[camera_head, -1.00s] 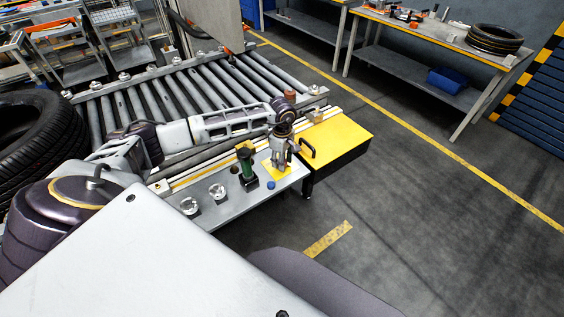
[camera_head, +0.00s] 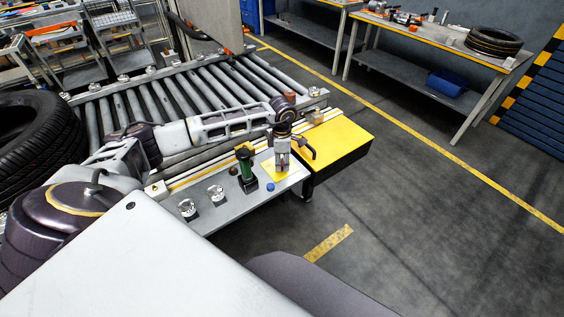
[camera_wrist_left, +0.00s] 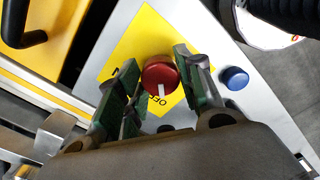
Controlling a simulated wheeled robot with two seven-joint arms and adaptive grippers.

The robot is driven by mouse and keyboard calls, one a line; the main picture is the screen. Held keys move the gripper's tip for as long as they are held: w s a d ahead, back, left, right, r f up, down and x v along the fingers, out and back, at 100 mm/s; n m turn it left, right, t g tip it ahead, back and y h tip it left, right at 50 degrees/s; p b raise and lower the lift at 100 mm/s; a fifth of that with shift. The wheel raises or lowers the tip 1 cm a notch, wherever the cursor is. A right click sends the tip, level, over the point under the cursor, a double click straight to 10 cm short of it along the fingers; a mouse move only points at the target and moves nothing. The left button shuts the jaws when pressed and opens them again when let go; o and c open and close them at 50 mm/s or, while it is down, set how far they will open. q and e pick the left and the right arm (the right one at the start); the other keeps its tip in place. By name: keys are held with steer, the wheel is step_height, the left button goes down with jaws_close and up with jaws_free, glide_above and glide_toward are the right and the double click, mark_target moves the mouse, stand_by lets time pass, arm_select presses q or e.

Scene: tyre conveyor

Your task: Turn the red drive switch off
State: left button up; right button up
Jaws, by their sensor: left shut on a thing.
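The red drive switch (camera_wrist_left: 160,74) is a round red knob on a yellow plate (camera_wrist_left: 142,42) in the left wrist view. Its white mark points toward the partly hidden "OFF" lettering on the plate. My left gripper (camera_wrist_left: 157,66) is shut on the switch, with one green-padded finger on each side. In the head view my left gripper (camera_head: 283,169) points down over the yellow plate (camera_head: 268,171), and the switch is hidden there. My right gripper is not in view.
A blue button (camera_head: 270,187) sits beside the plate. A green-handled lever (camera_head: 245,163) and clear-capped controls (camera_head: 216,194) stand on the same grey panel (camera_head: 232,206). A yellow box with a black handle (camera_head: 340,145) adjoins it. The roller conveyor (camera_head: 170,92) lies behind, with a tyre (camera_head: 38,140) at left.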

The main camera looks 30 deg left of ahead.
mark_target(282, 162)
arm_select(q)
steer(key=o, duration=1)
step_height(282, 162, up, 12)
stand_by(0.8)
stand_by(0.4)
